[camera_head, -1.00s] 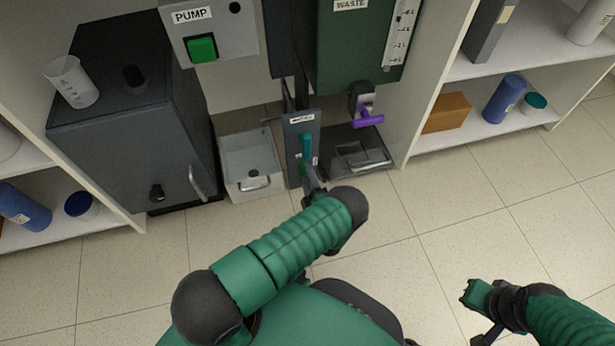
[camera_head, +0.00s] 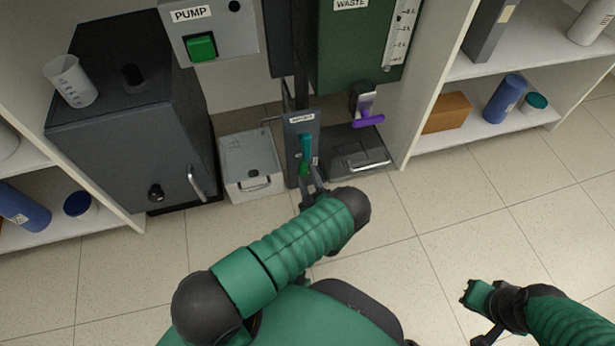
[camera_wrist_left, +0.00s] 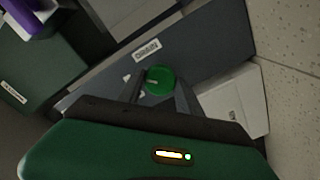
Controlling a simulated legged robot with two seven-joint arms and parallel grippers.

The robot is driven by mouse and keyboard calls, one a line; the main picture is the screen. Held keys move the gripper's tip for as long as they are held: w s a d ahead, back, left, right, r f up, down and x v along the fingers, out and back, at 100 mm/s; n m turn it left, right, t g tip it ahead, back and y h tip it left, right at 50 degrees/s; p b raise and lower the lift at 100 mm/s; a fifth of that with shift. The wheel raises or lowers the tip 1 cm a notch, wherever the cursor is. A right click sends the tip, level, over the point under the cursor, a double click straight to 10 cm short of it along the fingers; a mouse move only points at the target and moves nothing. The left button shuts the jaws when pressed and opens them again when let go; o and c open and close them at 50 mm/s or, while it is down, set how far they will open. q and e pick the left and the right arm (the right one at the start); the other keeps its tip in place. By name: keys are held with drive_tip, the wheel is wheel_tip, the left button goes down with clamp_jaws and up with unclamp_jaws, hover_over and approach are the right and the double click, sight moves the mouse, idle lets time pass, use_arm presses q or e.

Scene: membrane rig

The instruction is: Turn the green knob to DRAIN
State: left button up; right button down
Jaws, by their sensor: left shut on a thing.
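The green knob (camera_head: 304,169) is low on the narrow grey panel (camera_head: 293,150), below a teal handle (camera_head: 306,146). In the left wrist view the knob (camera_wrist_left: 160,79) is round, with a small pale mark on its left side. The DRAIN label (camera_wrist_left: 147,50) is above it on the panel. My left gripper (camera_head: 309,180) is shut on the knob, with one finger on each side of it in the wrist view (camera_wrist_left: 159,90). My right gripper (camera_head: 470,294) is over the floor at the lower right, apart from everything; its jaws are unclear.
A pale bin (camera_head: 250,160) and a dark bin (camera_head: 352,145) flank the panel. Above are a green WASTE tank (camera_head: 355,50) with a purple handle (camera_head: 368,121) and a PUMP box (camera_head: 212,20) with a green button. A dark cabinet (camera_head: 165,150) stands left. The floor in front is clear.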

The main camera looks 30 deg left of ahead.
use_arm(q)
drive_tip(key=shift+s+f+m, duration=0.1)
drive_tip(key=shift+f+m, duration=0.1)
drive_tip(key=shift+m, duration=0.8)
drive_tip(key=m, duration=0.3)
drive_tip(key=shift+d, duration=0.1)
